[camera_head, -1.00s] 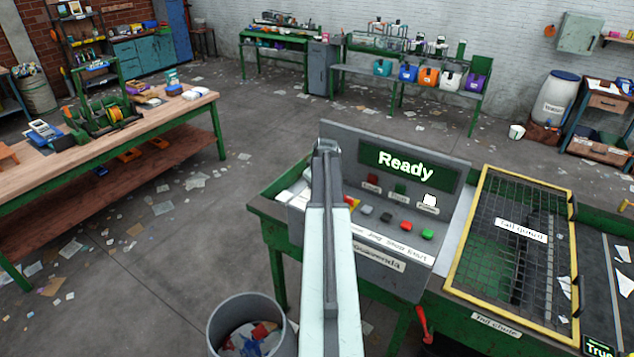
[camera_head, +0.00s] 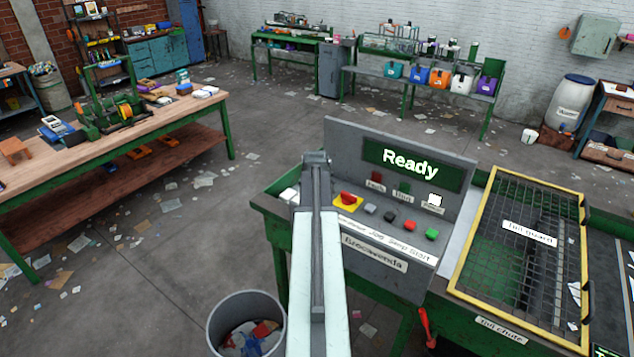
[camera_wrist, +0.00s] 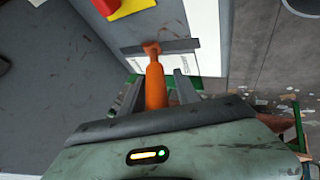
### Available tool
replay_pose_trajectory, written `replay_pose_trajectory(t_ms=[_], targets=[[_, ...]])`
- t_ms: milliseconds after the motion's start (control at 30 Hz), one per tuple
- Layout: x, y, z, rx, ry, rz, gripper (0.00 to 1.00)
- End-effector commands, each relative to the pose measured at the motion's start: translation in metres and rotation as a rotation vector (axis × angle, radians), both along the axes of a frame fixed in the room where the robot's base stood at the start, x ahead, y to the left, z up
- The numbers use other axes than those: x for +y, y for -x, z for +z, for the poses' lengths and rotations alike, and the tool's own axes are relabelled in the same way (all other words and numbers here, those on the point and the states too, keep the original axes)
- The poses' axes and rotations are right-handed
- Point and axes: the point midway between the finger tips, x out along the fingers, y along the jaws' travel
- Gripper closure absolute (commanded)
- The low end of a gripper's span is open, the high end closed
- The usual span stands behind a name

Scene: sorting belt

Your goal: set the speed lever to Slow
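An orange lever (camera_wrist: 155,88) stands out from the grey console panel in the wrist view, its foot at a dark slot between white label areas (camera_wrist: 207,40). I take it for the speed lever; the label words are not readable there. My gripper (camera_wrist: 157,90) has its two grey fingers on either side of the lever, with a visible gap on each side. In the head view my arm covers the lever and the gripper. The console (camera_head: 343,140) shows "Ready" on its green display (camera_head: 411,164).
A red knob on a yellow plate (camera_head: 355,207) sits close to the arm, beside several buttons. A yellow-framed guard (camera_head: 461,270) lies to the right. A waste bin (camera_head: 218,325) stands below left. A red handle (camera_head: 428,322) hangs under the bench edge.

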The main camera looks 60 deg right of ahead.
Motion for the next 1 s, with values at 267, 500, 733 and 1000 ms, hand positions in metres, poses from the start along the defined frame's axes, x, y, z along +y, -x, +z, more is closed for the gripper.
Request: replay_pose_trajectory(t_ms=[267, 500, 733, 1000], targets=[[-0.002, 0.002, 0.0, 0.0, 0.0, -0.004, 0.55], [0.008, 0.009, 0.018, -0.001, 0.001, -0.004, 0.55], [0.032, 0.025, 0.056, 0.0, 0.0, -0.005, 0.55], [0.039, 0.03, 0.06, 0.0, 0.0, -0.005, 0.55]])
